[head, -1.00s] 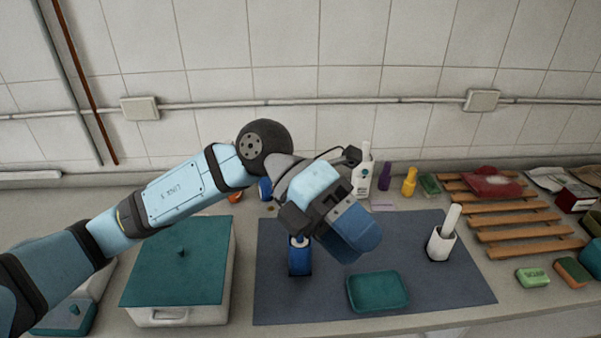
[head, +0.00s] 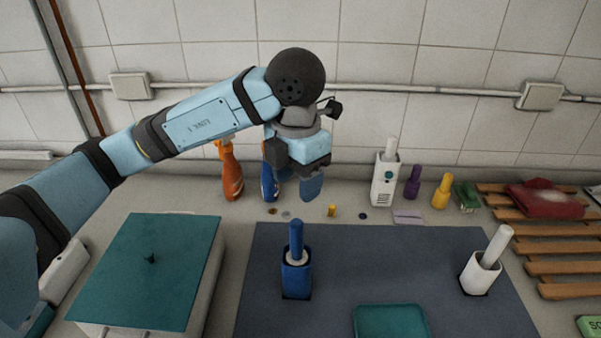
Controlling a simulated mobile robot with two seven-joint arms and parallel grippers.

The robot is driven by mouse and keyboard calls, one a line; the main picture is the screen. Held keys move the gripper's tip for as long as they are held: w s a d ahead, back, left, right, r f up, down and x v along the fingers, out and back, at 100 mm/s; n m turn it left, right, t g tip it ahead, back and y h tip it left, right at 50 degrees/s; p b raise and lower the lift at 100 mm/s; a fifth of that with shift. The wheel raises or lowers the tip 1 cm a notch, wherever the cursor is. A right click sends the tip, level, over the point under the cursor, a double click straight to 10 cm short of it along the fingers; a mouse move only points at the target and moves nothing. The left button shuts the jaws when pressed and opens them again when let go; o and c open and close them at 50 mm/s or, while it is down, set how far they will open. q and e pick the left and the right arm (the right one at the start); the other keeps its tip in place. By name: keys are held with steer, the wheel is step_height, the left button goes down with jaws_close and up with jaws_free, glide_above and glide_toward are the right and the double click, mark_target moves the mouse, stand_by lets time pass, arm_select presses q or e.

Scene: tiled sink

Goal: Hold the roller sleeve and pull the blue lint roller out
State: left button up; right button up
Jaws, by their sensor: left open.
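The blue lint roller (head: 296,238) stands upright in its blue roller sleeve (head: 296,279) on the dark mat; its handle sticks up, with a white ring at the sleeve's mouth. My left gripper (head: 311,187) is open, pointing down behind and above the roller, apart from it; one blue finger shows clearly and the other is mostly hidden. A second, white roller (head: 497,245) leans in a white sleeve (head: 480,274) at the mat's right. My right gripper is not in view.
A teal-lidded box (head: 150,265) stands left of the dark mat (head: 390,265). A teal tray (head: 391,322) lies at the front. Orange (head: 231,175) and blue bottles, a white dispenser (head: 384,180) and small bottles stand along the wall. A wooden rack (head: 545,237) is at right.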

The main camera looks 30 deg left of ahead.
mark_target(297, 221)
arm_select(q)
step_height(297, 221, down, 11)
steer(key=shift+r, duration=0.1)
steer(key=shift+f+p, duration=0.3)
steer(key=shift+f, duration=0.55)
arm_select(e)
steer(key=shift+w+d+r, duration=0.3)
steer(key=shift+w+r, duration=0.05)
arm_select(q)
steer(key=shift+w, duration=0.1)
